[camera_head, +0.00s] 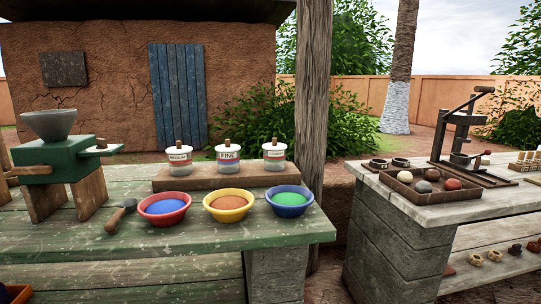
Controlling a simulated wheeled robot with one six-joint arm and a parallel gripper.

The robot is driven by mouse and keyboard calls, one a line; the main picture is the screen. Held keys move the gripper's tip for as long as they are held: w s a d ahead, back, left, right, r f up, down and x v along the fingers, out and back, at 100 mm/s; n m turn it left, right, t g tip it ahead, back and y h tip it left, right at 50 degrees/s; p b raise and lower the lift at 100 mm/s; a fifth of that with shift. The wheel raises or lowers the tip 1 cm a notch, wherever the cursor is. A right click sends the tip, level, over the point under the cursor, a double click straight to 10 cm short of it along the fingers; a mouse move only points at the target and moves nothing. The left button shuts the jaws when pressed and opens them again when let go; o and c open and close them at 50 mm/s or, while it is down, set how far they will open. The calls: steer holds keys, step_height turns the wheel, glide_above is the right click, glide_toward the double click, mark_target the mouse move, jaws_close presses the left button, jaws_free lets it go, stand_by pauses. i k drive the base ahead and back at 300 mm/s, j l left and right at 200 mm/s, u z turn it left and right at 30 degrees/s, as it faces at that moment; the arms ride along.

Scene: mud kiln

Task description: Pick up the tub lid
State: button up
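Three clear tubs with labels stand in a row on a wooden block on the green table. Each has a pale lid with a brown knob: the left lid (179,149), the middle lid (227,149) and the right lid (274,147). The middle label reads "FINE" and the left one seems to read "MEDIUM"; the right label is too small to read surely. All three lids sit on their tubs. My gripper is not in view.
A scoop (121,215) lies left, near a green grinder (68,159). A wooden post (312,100) rises behind the table.

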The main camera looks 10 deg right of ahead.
mark_target(179, 150)
steer(key=i+j, duration=0.2)
steer(key=i, duration=0.25)
steer(key=i+j, duration=0.2)
steer(key=i, duration=0.25)
steer(key=i+j, duration=0.2)
steer(key=i, duration=0.2)
steer(key=i+j, duration=0.2)
steer(key=i, duration=0.25)
steer(key=i+j, duration=0.2)
steer(key=i, duration=0.25)
